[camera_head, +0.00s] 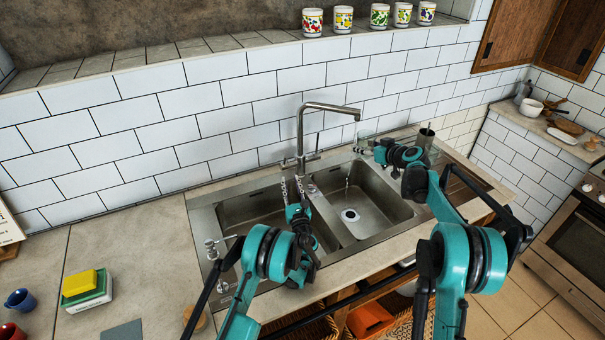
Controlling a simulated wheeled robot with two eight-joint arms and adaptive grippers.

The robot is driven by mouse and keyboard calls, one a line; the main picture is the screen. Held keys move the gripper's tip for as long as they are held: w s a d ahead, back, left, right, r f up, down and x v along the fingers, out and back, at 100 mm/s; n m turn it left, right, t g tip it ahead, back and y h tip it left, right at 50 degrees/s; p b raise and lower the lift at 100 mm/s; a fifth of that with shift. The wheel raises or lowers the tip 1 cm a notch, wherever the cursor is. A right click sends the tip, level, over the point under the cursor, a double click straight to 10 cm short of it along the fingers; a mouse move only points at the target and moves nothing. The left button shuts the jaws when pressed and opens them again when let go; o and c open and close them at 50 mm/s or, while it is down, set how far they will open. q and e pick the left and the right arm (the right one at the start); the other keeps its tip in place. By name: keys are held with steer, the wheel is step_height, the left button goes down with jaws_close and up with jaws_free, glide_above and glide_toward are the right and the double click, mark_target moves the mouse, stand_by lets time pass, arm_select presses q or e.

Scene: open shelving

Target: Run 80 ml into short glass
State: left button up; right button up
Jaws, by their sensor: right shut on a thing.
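The steel faucet (301,135) stands behind the double sink, its spout reaching right over the right basin (378,207). A thin pale streak, apparently water, shows below the spout and lower in that basin. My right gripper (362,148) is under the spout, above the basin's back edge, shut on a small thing. That thing is too small and blurred to make out, so I cannot tell whether it is the short glass or its water level. My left gripper (294,186) is above the left basin, pointing up just below the faucet's base, its fingers apart and empty.
A grey cup (425,138) stands right of my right gripper. A small steel fixture (211,249) is at the sink's left. Yellow and green sponges (83,287) and a blue mug (20,299) are on the left counter. Patterned mugs (343,19) line the high ledge.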

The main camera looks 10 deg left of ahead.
steer(key=w+a, duration=0.3)
steer(key=w, duration=0.2)
steer(key=shift+w+a, duration=0.3)
stand_by(1.2)
steer(key=s+d, duration=0.1)
steer(key=s, duration=0.1)
steer(key=s+d, duration=0.1)
steer(key=s, duration=0.1)
steer(key=s+d, duration=0.2)
steer(key=shift+s, duration=0.15)
